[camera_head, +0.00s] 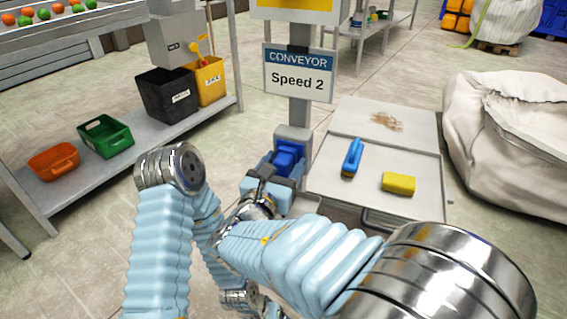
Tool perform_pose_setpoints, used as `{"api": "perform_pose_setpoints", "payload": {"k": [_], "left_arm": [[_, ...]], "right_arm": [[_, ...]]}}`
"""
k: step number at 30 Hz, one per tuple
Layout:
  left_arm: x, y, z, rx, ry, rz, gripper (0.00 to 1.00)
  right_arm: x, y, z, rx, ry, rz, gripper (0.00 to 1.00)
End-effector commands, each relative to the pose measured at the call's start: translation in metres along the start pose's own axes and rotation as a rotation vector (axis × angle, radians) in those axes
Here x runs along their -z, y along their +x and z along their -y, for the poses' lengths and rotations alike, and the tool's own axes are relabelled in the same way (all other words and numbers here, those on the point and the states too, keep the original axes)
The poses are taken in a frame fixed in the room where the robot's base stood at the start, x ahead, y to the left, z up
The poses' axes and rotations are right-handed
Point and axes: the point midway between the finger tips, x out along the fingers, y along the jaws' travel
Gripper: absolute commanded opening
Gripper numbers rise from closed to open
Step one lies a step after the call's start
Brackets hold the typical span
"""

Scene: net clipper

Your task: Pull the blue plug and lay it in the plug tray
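A bright blue block-like part (289,155), which looks like the blue plug, sits at the foot of the grey sign post (294,137). A duller blue-grey housing surrounds its lower front. My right gripper (264,180) is just in front and to the left of it, its dark fingertips close to the housing. I cannot tell whether they touch it or how far apart they are. I cannot tell any plug tray for sure.
A pale tray-topped cart (325,178) to the right holds a blue-handled brush (352,158) and a yellow sponge (398,183). A large white sack (505,145) stands farther right. A shelf (150,148) at left carries orange, green, black and yellow bins.

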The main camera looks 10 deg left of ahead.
Motion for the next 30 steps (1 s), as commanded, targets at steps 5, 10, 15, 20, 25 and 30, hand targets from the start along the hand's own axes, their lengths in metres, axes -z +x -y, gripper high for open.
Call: {"api": "perform_pose_setpoints", "payload": {"k": [5, 10, 15, 20, 25, 30], "left_arm": [[0.0, 0.0, 0.0, 0.0, 0.0, 0.0, 0.79], [0.0, 0.0, 0.0, 0.0, 0.0, 0.0, 0.79], [0.0, 0.0, 0.0, 0.0, 0.0, 0.0, 0.79], [0.0, 0.0, 0.0, 0.0, 0.0, 0.0, 0.79], [0.0, -0.001, 0.0, 0.0, 0.0, 0.0, 0.79], [0.0, -0.001, -0.001, 0.0, 0.0, 0.0, 0.79]], "right_arm": [[0.0, 0.0, 0.0, 0.0, 0.0, 0.0, 0.35], [0.0, 0.0, 0.0, 0.0, 0.0, 0.0, 0.09], [0.0, 0.0, 0.0, 0.0, 0.0, 0.001, 0.0], [0.0, -0.004, -0.001, -0.001, 0.0, 0.0, 0.0], [-0.001, -0.011, 0.0, -0.001, 0.001, 0.001, 0.0], [-0.001, -0.018, 0.0, 0.0, 0.001, 0.0, 0.0]]}}
